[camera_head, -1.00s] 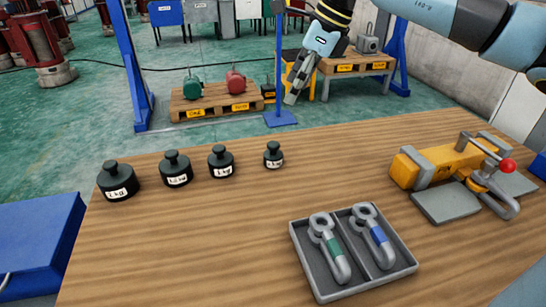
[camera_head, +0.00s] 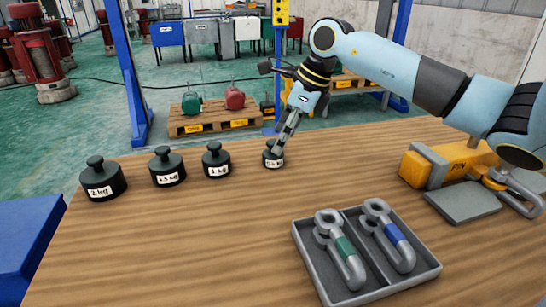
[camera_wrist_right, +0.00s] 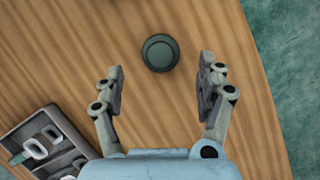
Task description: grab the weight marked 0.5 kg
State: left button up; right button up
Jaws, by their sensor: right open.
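The smallest dark weight (camera_head: 272,161), at the right end of the row on the wooden table, has a white label too small to read surely. My right gripper (camera_head: 279,148) is over it, its fingers pointing down and overlapping its knob in the head view. In the right wrist view the gripper (camera_wrist_right: 161,68) is open, and the round weight (camera_wrist_right: 160,53) shows from above between and slightly beyond the fingertips, with gaps on both sides. My left gripper is not in view.
Larger weights marked 1 kg (camera_head: 216,161), 1.5 kg (camera_head: 167,169) and 2 kg (camera_head: 103,181) stand to the left. A yellow hoist part (camera_head: 460,160) is on the right. The table between is clear.

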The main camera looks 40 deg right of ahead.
jog(key=x, duration=0.5)
jog(key=shift+w, duration=0.25)
jog(key=shift+r, duration=0.1)
grip_shut()
